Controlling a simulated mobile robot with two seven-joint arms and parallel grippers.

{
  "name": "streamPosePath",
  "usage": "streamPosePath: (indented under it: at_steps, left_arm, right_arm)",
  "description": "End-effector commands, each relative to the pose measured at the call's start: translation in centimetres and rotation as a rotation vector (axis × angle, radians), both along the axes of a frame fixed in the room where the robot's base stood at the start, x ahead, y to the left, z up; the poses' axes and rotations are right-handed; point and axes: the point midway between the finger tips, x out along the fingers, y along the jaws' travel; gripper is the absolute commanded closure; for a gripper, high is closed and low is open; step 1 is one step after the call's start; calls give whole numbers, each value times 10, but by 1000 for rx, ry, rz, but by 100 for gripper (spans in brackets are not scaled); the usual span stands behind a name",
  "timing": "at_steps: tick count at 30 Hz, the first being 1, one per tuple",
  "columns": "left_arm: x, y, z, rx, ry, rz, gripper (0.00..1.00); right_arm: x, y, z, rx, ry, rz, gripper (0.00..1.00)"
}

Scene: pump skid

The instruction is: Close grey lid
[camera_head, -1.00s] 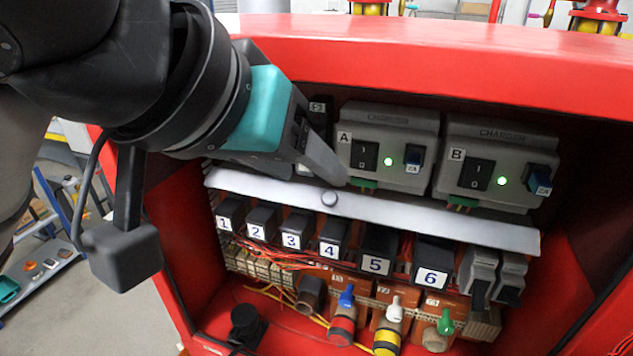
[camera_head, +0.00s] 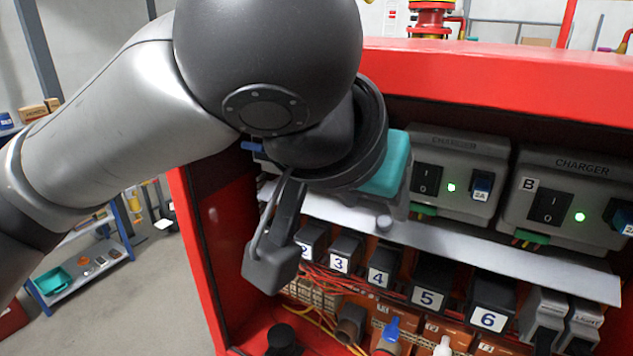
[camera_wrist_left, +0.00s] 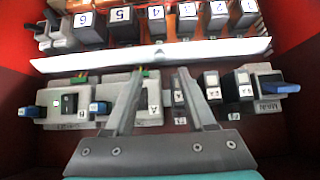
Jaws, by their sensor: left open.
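The grey lid (camera_head: 500,252) is a long pale strip with a small round knob (camera_head: 384,223). It juts out above the row of numbered relays, below the chargers. In the left wrist view the lid (camera_wrist_left: 220,51) runs across the picture, upside down, with its knob (camera_wrist_left: 157,55) near the middle. My left gripper (camera_wrist_left: 157,74) is open and empty. Its two fingers point toward the lid, one to each side of the knob in that picture; contact cannot be told. My right gripper is not in view.
Charger B (camera_head: 562,200) and another charger (camera_head: 455,178) sit behind the lid. Numbered relays (camera_head: 428,285) and red wires lie below it. The red cabinet (camera_head: 520,75) encloses the space at top and sides. A shelf (camera_head: 85,270) stands at far left.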

Motion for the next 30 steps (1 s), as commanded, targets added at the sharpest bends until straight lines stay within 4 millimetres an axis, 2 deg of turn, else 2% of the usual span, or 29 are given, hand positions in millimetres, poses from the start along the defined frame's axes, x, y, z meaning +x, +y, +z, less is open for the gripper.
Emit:
streamPosePath:
  at_steps: [1, 9, 15, 24, 25, 30]
  left_arm:
    - [5, -4, -11, -1, 0, 1, 44]
    - [28, -19, -37, 0, 1, 1, 44]
    - [36, -25, -44, -1, -2, -1, 44]
    - [37, -25, -44, -1, -2, -1, 44]
    - [37, -25, -44, 0, -1, -1, 46]
    - [37, -25, -44, -1, -1, -1, 65]
  right_arm:
    - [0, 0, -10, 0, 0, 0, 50]
    - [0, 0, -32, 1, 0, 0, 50]
    - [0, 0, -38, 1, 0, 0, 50]
    - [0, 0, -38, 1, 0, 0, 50]
    - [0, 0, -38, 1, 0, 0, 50]
    - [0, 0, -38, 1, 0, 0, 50]
